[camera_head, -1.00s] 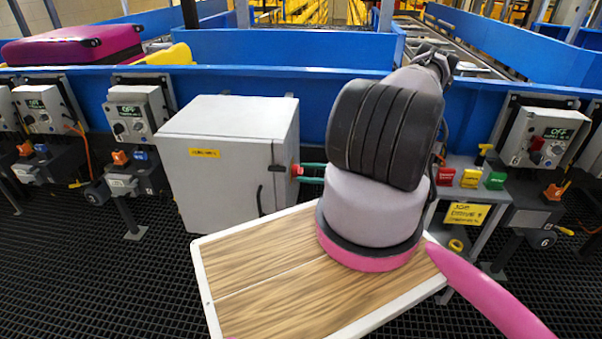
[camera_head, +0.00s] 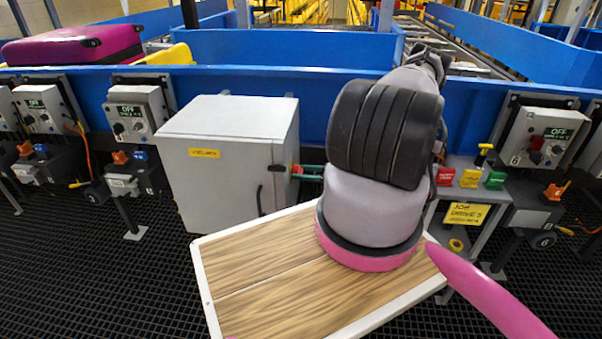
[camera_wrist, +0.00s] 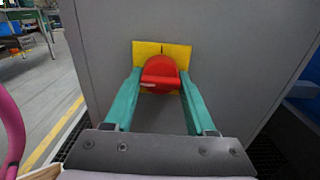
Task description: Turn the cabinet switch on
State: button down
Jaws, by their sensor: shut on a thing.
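The grey cabinet (camera_head: 225,160) stands left of my arm in the head view, with a yellow label on its front. Its red rotary switch (camera_wrist: 160,73) sits on a yellow plate (camera_wrist: 144,50) on the cabinet's side in the wrist view. The switch's raised red handle lies roughly level across the knob. My gripper (camera_wrist: 160,82) has its two green fingers at the left and right of the switch, shut on it. In the head view, my arm hides most of the gripper, and only bits of green finger show beside the cabinet.
A blue conveyor wall (camera_head: 250,80) runs behind the cabinet. A stand with red, yellow and green buttons (camera_head: 470,178) is to the right. Control boxes reading OFF stand at the left (camera_head: 135,112) and right (camera_head: 540,137). Black grating covers the floor.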

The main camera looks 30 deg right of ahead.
jog(key=m, duration=0.8)
jog(key=shift+m, duration=0.3)
jog(key=m, duration=0.4)
jog(key=shift+m, duration=0.3)
jog(key=shift+r+m, duration=0.1)
jog(key=shift+m, duration=2.1)
jog(key=shift+c, duration=1.1)
grip_release()
